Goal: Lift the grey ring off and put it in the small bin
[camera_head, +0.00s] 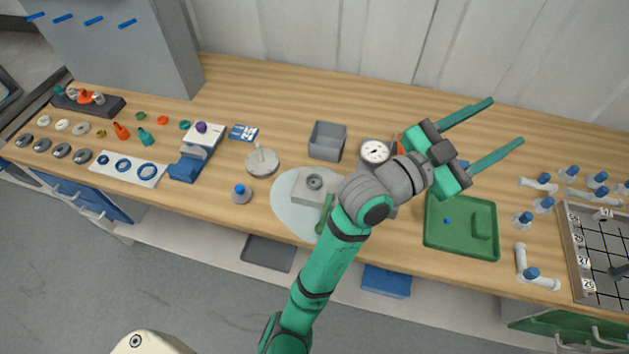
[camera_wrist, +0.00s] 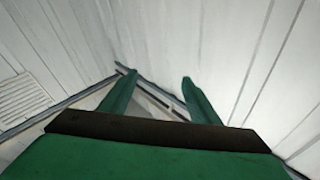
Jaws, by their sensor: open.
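A grey ring (camera_head: 315,182) sits on a light grey block (camera_head: 299,193) on a pale round mat (camera_head: 285,213) near the middle of the bench. A small square grey bin (camera_head: 327,141) stands behind the block and looks empty. My gripper (camera_head: 506,121) is open and empty, raised to the right of the block and bin, with its fingers pointing up and right. My arm hides the right part of the block and mat.
A dial gauge (camera_head: 375,151) stands right of the bin, close to my arm. A green tray (camera_head: 461,248) lies at the right. A round grey stand with a post (camera_head: 262,161) is at the left. Several dark rings (camera_head: 61,150) lie far left. Bare wood lies behind the bin.

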